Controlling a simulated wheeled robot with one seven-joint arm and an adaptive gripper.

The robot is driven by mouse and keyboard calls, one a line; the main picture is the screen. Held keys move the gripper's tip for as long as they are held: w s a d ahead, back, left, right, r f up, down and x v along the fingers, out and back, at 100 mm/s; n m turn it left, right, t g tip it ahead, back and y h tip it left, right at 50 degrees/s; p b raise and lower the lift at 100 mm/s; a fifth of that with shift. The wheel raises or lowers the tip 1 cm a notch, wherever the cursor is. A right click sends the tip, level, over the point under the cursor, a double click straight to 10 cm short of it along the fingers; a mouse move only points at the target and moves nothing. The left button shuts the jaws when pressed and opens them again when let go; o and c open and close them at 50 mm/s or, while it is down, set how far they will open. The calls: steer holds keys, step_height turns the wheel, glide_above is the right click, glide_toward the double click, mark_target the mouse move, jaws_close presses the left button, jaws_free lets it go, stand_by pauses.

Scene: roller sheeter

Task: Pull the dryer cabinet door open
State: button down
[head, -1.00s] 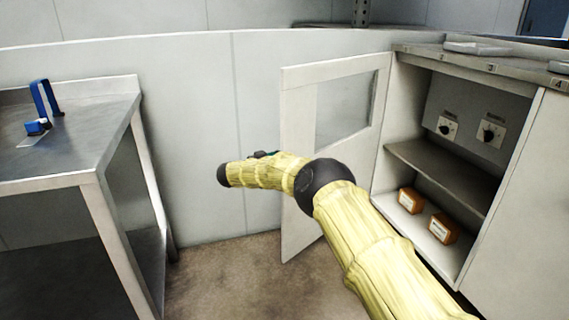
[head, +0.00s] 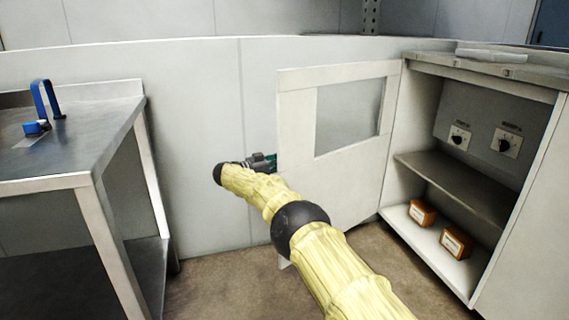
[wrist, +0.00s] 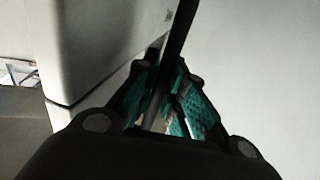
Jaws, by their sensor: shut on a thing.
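The dryer cabinet door (head: 340,180) is a white panel with a window, hinged at the cabinet's left side. It stands wide open in the head view. My gripper (head: 268,162) is at the door's free left edge, partly hidden by my arm. In the wrist view, my gripper (wrist: 160,105) has green-padded fingers shut around a dark bar (wrist: 180,40), which looks like the door handle. The cabinet (head: 455,170) shows its open inside, with a shelf and two knobs on the back wall.
Two orange boxes (head: 422,213) (head: 456,242) sit on the cabinet floor. A metal table (head: 85,140) with a blue-handled tool (head: 42,105) stands at the left. Brown floor (head: 215,290) lies clear between table and door. A wall runs behind the door.

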steer(key=shift+w+d+r, duration=0.1)
steer(key=shift+d, duration=0.3)
steer(key=c, duration=1.5)
jaws_free()
steer(key=shift+d, duration=0.15)
steer(key=shift+a, duration=0.5)
steer(key=shift+f+v, duration=0.1)
steer(key=shift+v, duration=1.75)
steer(key=shift+f+v, duration=0.15)
steer(key=shift+v, duration=1.75)
steer(key=shift+a, duration=0.15)
